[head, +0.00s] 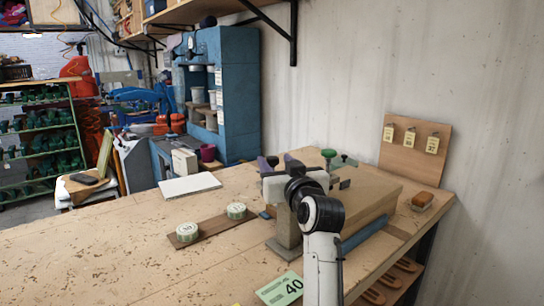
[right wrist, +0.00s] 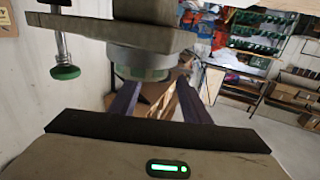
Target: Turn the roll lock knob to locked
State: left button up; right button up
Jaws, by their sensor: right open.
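My right gripper (head: 280,161) is at the grey fixture (head: 286,228) on the bench, its purple-grey fingers pointing away from me. In the right wrist view the gripper (right wrist: 155,86) is open, its two fingers spread on either side below a round grey-and-green knob (right wrist: 145,72) under a grey plate (right wrist: 110,35). I cannot tell whether the fingers touch it. A green screw knob (right wrist: 65,72) hangs to the left; a green knob (head: 328,153) also shows in the head view. The lock's marking is not readable. My left gripper is out of view.
Two round tins (head: 187,232) stand on a dark wooden strip (head: 212,228). A white slab (head: 190,186), a green card marked 40 (head: 280,289) and a brush (head: 422,199) lie on the bench. A blue press (head: 225,95) stands behind. The bench's left front is clear.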

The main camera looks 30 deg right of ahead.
aim_at(274, 160)
jog(key=x, duration=0.3)
jog(key=shift+r, duration=0.1)
jog(key=shift+w, duration=0.1)
jog(key=c, duration=1)
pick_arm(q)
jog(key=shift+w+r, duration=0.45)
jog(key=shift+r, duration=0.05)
pick_arm(e)
jog(key=shift+c, duration=0.2)
